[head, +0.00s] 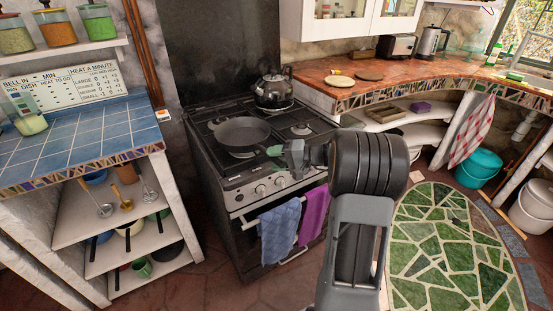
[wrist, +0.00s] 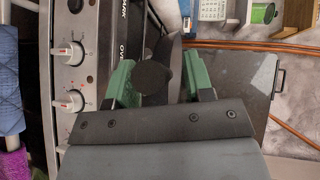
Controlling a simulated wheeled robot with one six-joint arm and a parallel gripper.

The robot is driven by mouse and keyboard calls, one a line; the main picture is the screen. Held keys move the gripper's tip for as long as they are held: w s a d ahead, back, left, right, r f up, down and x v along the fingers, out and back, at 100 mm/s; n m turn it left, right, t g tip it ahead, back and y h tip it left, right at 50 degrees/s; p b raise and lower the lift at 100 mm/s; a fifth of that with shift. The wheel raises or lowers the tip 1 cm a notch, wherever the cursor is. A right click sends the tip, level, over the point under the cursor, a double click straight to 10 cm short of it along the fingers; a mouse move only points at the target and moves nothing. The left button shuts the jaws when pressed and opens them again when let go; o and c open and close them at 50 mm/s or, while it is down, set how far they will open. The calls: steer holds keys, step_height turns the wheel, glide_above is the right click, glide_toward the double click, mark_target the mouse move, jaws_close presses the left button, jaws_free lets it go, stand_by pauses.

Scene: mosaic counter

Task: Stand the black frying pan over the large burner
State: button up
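The black frying pan (head: 240,132) is over the left part of the stove top (head: 228,172), roughly level. A pale burner (head: 242,154) shows just below its near rim, so the pan looks slightly raised; the exact gap is unclear. Its handle points toward my gripper (head: 277,152) at the stove's front edge. In the wrist view, the dark handle (wrist: 155,78) lies between the green fingers of my gripper (wrist: 158,82), which look closed on it. Another burner (head: 301,130) is bare at the right. I cannot tell which burner is the large one.
A black kettle (head: 273,92) stands at the back right of the stove. Knobs (head: 261,190) line its front, with a blue towel (head: 280,230) and a purple towel (head: 315,213) below.

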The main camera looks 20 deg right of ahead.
steer(key=shift+r, duration=0.2)
steer(key=v, duration=1.1)
steer(key=s+a+f+n+g+h, duration=0.1)
steer(key=s+a+g+h, duration=0.15)
steer(key=a, duration=0.45)
steer(key=s+a+f+n+g+h, duration=0.1)
steer(key=s+a+g, duration=0.25)
steer(key=a, duration=0.25)
steer(key=s+a+f+n+h, duration=0.3)
steer(key=s+a+h, duration=0.3)
steer(key=s+h, duration=0.3)
steer(key=shift+s+f+n, duration=0.2)
steer(key=shift+n, duration=0.5)
